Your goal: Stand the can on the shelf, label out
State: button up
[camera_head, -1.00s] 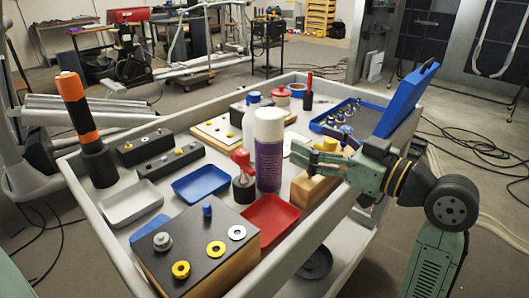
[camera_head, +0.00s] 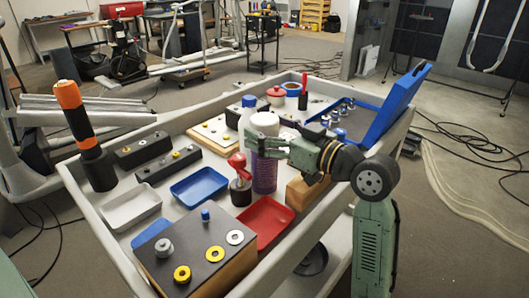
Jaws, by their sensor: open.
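The can (camera_head: 265,177) is a tall spray can with a white cap and a purple label, standing upright on the cart top (camera_head: 100,215) near its middle. My gripper (camera_head: 263,147) comes from the right at the can's upper part, just below the cap. It is open, with its fingers at the can and hiding part of its upper body. I cannot tell whether the fingers touch it. A lower shelf of the cart (camera_head: 283,290) shows only in part, under the front right edge.
A red tray (camera_head: 266,222), a red-topped dark bottle (camera_head: 240,185) and a white bottle (camera_head: 246,122) crowd the can. A wooden block (camera_head: 305,192) sits under my gripper. A blue open case (camera_head: 398,105) stands at the back right. A black round item (camera_head: 313,262) lies on the lower shelf.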

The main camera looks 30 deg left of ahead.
grip_shut()
dwell(1.1)
